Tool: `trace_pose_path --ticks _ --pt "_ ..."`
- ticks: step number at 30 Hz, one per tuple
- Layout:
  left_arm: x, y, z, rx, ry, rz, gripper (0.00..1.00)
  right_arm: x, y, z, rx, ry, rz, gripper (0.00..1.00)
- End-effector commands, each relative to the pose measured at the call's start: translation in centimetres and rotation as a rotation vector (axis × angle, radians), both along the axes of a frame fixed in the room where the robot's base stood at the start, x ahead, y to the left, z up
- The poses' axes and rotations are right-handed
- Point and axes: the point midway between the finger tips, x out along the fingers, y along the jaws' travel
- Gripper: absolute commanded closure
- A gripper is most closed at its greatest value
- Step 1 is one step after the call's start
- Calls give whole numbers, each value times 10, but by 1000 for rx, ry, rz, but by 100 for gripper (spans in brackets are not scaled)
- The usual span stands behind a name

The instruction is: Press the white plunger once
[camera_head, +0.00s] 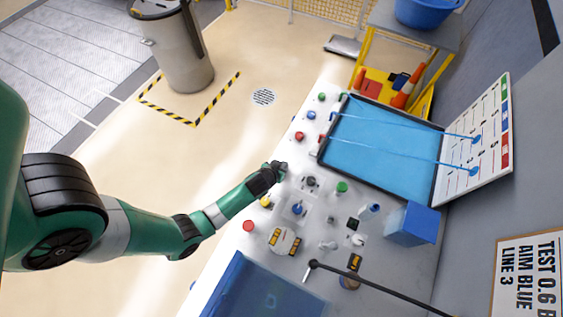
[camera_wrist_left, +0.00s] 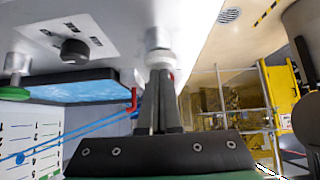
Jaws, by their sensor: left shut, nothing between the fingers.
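My left gripper (camera_head: 279,168) is shut and empty at the left part of the white panel (camera_head: 262,298), its arm coming in from the left. In the left wrist view its closed fingers (camera_wrist_left: 160,73) point at a white, round-ended cylinder (camera_wrist_left: 158,38) that looks like the white plunger. The fingertips are right at its end; whether they touch cannot be told. In the head view the plunger is not clearly made out by the gripper. My right gripper is not in view.
A tray of blue liquid (camera_head: 385,150) and a white chart board (camera_head: 480,140) stand at the right. Green (camera_head: 342,187), blue (camera_head: 297,209) and red (camera_head: 248,226) buttons and a black knob (camera_wrist_left: 74,50) surround the spot. A blue box (camera_head: 410,225) stands lower right.

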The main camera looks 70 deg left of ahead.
Motion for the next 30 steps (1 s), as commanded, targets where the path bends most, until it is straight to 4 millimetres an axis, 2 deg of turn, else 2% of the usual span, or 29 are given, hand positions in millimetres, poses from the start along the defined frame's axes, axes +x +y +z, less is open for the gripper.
trace_pose_path --ticks 2,5,10,11,21,30 --pt "-3 -1 0 -6 10 2 100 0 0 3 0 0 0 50" --pt "-2 -1 13 -5 9 1 100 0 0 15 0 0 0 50" --pt "1 -2 54 -2 3 -4 100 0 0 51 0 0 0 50" --pt "-5 -8 51 -1 3 -6 100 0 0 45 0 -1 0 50" --pt "-43 -42 101 1 -1 -7 100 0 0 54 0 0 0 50" --pt "-52 -49 111 0 2 -4 100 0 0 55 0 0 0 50"
